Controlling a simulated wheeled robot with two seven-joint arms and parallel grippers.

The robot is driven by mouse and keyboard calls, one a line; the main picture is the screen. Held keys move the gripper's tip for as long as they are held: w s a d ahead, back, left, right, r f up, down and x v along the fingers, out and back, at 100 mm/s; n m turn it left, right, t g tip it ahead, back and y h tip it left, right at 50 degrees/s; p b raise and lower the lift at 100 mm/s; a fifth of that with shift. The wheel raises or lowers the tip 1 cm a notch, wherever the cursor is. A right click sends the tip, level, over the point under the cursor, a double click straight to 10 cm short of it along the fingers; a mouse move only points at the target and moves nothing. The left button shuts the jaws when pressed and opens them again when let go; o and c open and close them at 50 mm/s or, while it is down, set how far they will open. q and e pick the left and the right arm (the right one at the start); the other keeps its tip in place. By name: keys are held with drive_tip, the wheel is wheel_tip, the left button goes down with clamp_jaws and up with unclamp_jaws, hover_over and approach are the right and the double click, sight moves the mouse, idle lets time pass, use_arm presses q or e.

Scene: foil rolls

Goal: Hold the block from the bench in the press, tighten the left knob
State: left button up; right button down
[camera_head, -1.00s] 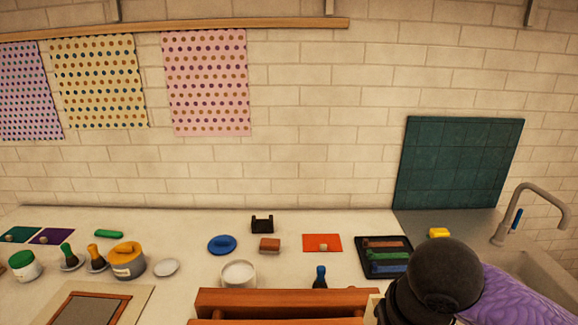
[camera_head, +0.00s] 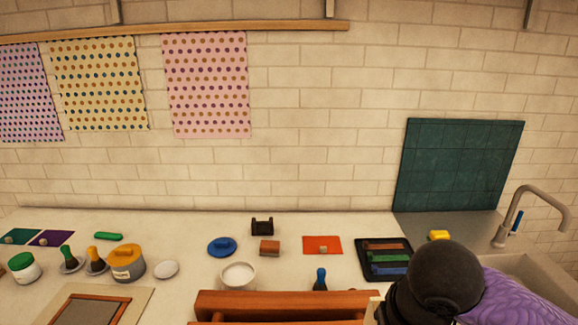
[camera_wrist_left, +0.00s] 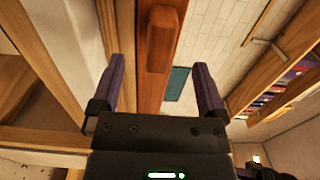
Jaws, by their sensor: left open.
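A small brown block (camera_head: 270,248) lies on the bench in the head view, in front of a black holder (camera_head: 262,226). A reddish-brown wooden frame (camera_head: 285,304), which may be the press, shows at the bottom centre, cut off by the picture edge. Its knobs cannot be made out there. My left gripper (camera_wrist_left: 158,64) is open and empty in the left wrist view. Beyond and between its fingers is a reddish wooden beam with a rounded wooden piece (camera_wrist_left: 164,38); I cannot tell whether this is the left knob. My right gripper is not in view.
On the bench stand a white bowl (camera_head: 238,275), a blue lid (camera_head: 221,247), a yellow-lidded jar (camera_head: 127,263) and a dark tray (camera_head: 366,270) with coloured bars. A sink tap (camera_head: 520,210) is at the right.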

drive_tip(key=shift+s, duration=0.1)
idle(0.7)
